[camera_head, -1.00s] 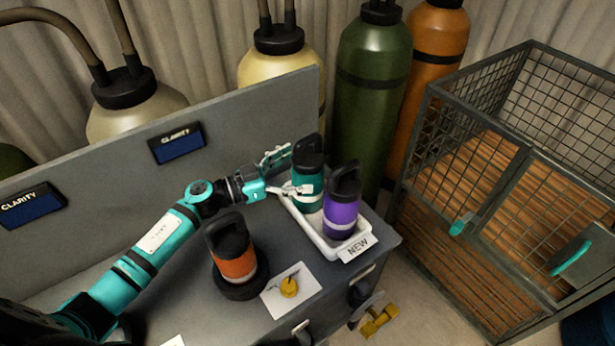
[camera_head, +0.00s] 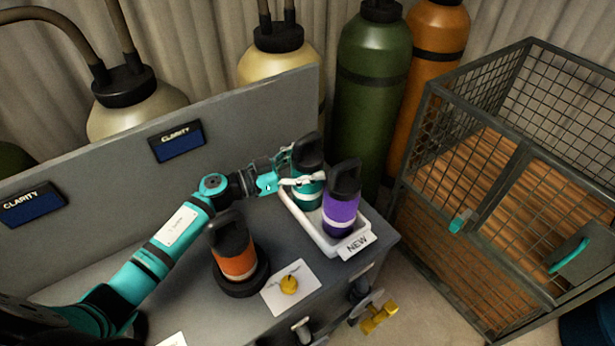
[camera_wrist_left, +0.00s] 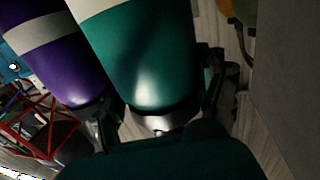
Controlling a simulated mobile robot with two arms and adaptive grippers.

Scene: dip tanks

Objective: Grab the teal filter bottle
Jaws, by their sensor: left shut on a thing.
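The teal filter bottle (camera_head: 308,190) stands in the white tray labelled NEW (camera_head: 316,236), with a black handled cap. In the head view my left gripper (camera_head: 302,174) reaches it from the left with its fingers around the upper body. The left gripper is shut on the teal bottle. In the left wrist view the teal bottle (camera_wrist_left: 150,62) fills the middle between the dark fingers. My right gripper is not in view.
A purple bottle (camera_head: 341,206) stands close beside the teal one in the tray. An orange bottle (camera_head: 236,260) stands on a black round base to the left. A wire cage (camera_head: 470,170) stands to the right.

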